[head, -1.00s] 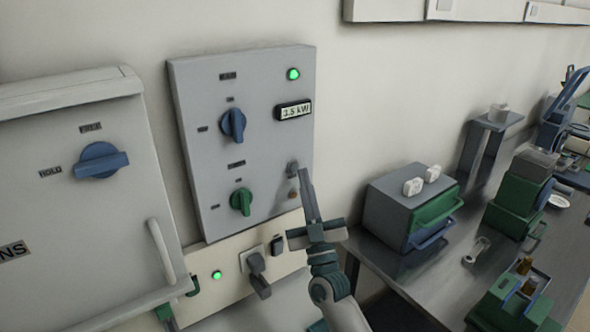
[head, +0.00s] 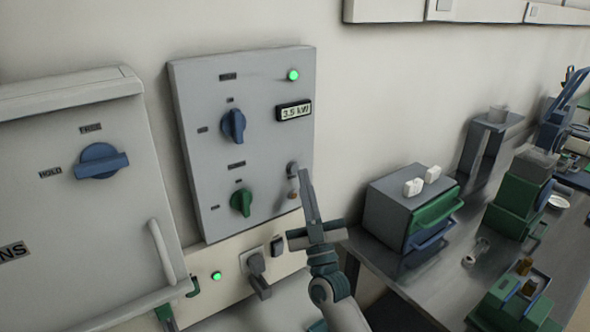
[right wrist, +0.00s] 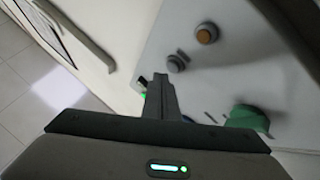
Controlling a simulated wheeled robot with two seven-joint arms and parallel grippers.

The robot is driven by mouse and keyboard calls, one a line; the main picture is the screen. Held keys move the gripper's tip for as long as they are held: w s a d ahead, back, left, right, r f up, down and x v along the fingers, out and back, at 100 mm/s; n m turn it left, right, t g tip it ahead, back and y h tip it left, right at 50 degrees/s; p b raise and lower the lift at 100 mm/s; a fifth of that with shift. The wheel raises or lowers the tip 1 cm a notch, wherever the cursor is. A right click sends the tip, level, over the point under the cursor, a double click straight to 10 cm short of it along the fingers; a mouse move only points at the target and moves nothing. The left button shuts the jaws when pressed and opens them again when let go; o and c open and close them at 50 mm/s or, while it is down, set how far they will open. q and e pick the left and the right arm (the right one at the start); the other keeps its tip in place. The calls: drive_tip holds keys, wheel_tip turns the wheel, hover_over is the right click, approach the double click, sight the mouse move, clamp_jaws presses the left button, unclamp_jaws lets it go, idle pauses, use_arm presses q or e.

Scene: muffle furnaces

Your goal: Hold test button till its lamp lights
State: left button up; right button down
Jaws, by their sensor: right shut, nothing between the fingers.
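The grey wall panel (head: 260,130) carries a small grey button (head: 292,169) at its lower right, with a dull orange-brown round lamp (head: 293,194) just below it. The lamp looks unlit. In the right wrist view the grey button (right wrist: 176,63) and the orange-brown lamp (right wrist: 206,33) show plainly. My right gripper (head: 306,175) is shut and empty, its fingers pointing up beside the button and lamp. In the right wrist view its fingertips (right wrist: 160,80) are close to the button; I cannot tell whether they touch it. My left gripper is out of view.
The panel also has a blue knob (head: 233,126), a green knob (head: 241,202), a lit green lamp (head: 293,75) and a display (head: 294,111) reading 3.5 kW. A furnace door (head: 80,200) stands at left. A bench (head: 400,270) with equipment is at right.

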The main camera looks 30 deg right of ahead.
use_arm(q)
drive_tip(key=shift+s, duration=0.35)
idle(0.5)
use_arm(e)
drive_tip(key=shift+w, duration=0.25)
drive_tip(key=shift+w, duration=0.2)
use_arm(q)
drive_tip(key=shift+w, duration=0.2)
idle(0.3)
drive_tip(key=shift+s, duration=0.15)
use_arm(e)
drive_tip(key=shift+w+a, duration=0.1)
drive_tip(key=shift+w, duration=0.35)
idle(0.5)
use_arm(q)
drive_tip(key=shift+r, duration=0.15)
use_arm(e)
drive_tip(key=shift+s, duration=0.15)
use_arm(q)
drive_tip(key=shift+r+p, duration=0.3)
drive_tip(key=shift+p, duration=0.15)
use_arm(e)
drive_tip(key=shift+s, duration=0.75)
